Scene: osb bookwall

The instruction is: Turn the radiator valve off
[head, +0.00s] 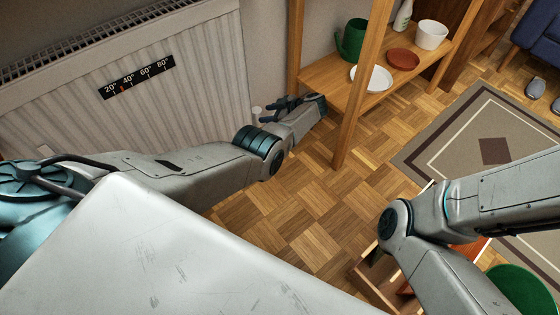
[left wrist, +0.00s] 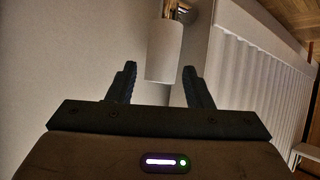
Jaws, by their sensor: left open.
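The white radiator (head: 165,85) stands along the wall at upper left in the head view, with its ribbed side also in the left wrist view (left wrist: 255,75). The valve head is a plain white cylinder (left wrist: 164,48) ahead of my left gripper (left wrist: 160,72). In that view its near end shows between the two dark fingertips, with a gap on each side. In the head view a small pale knob (head: 256,112) shows beside the radiator's right end, just left of my left gripper (head: 274,105). The left gripper is open and empty. My right gripper is outside the frame.
A wooden shelf (head: 335,82) with a green watering can (head: 351,40), white plate (head: 372,78) and brown dish (head: 403,59) stands close right of my left gripper. A wooden crate (head: 368,288) is at lower right. The parquet floor between is clear.

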